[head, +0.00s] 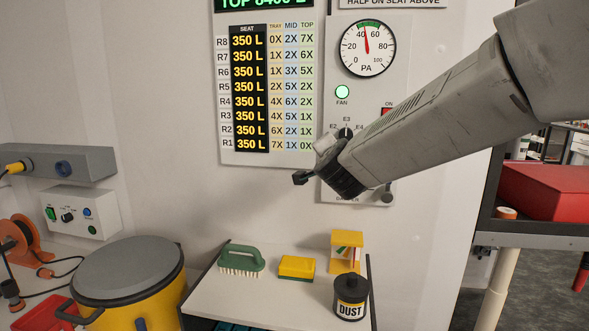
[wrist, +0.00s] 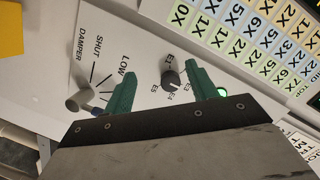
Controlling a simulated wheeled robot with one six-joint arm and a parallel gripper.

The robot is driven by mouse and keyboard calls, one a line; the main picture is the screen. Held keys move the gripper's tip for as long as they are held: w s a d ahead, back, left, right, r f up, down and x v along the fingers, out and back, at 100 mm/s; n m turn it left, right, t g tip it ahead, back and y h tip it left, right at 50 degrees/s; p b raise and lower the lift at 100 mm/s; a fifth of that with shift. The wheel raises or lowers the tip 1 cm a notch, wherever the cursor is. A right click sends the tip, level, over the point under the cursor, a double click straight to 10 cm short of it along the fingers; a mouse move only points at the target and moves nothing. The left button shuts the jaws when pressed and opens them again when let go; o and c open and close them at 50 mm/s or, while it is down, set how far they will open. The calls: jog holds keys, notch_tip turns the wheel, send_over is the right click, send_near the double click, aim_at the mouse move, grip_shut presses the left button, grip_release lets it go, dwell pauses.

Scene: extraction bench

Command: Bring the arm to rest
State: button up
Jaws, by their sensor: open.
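My gripper (head: 312,162) is held up in front of the wall panel (head: 420,55) in the head view, with my arm reaching in from the upper right. In the wrist view its two green fingers (wrist: 162,90) stand apart with nothing between them. Beyond them is a dark selector knob (wrist: 170,79) with E marks around it. A grey damper handle (wrist: 79,102) is left of the fingers, beside the words SHUT and LOW. In the head view the selector knob (head: 346,132) is just above my gripper. I cannot tell whether the gripper touches the panel.
A shelf (head: 240,302) below holds a green brush (head: 241,260), a yellow sponge (head: 297,267), a yellow stand (head: 347,250) and a black DUST jar (head: 350,297). A lidded yellow bucket (head: 140,300) stands left. A red box (head: 545,190) is on the right rack.

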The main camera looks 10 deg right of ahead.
jog(key=s+a+f+n+g+y, duration=0.3)
jog(key=s+a+f+n+y, duration=0.1)
jog(key=a+f+n+y, duration=0.15)
jog(key=s+d+f+n+g, duration=0.1)
jog(key=s+f+n+g, duration=0.45)
jog(key=s, duration=0.85)
jog(key=s+d+f+g+h, duration=0.1)
jog(key=s+d, duration=0.3)
jog(key=s, duration=0.4)
jog(key=s+d+f+g+h, duration=0.1)
jog(key=s+d+g, duration=0.2)
jog(key=s, duration=0.5)
jog(key=s+d+f+n+g+h, duration=0.1)
jog(key=s+d+g, duration=0.1)
jog(key=s+d, duration=0.4)
jog(key=shift+s, duration=0.95)
jog(key=shift+d, duration=0.1)
